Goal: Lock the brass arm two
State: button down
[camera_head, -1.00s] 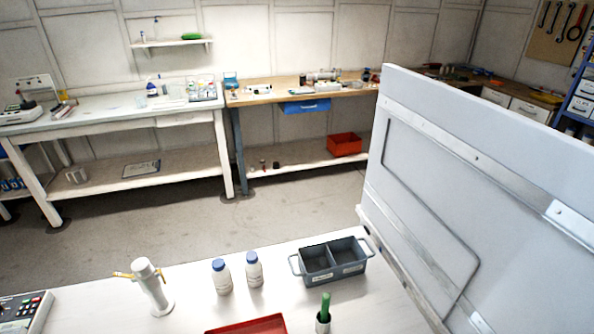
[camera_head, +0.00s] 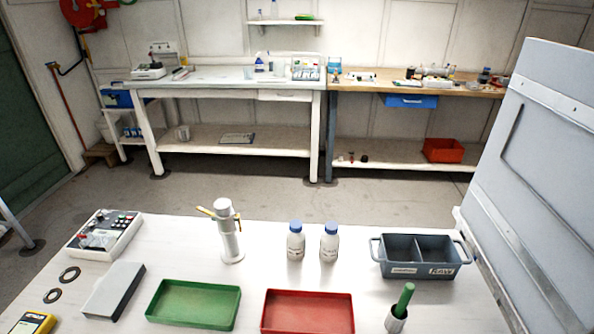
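A white post (camera_head: 228,232) stands upright on the near white table, left of two white bottles. A thin brass-coloured arm (camera_head: 206,211) sticks out from its upper part to the left, and a shorter brass piece shows at its right side. Whether this is brass arm two, and whether it is locked, I cannot tell. My gripper is not in view.
On the near table (camera_head: 270,272) are a control box (camera_head: 104,234), a green tray (camera_head: 193,304), a red tray (camera_head: 307,312), blue-capped bottles (camera_head: 296,241), a grey divided bin (camera_head: 420,256) and a green-handled tool in a cup (camera_head: 398,312). A tall grey panel (camera_head: 545,150) blocks the right side.

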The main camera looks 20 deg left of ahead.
aim_at(199, 208)
jog(key=k+u, duration=0.2)
jog(key=u, duration=0.6)
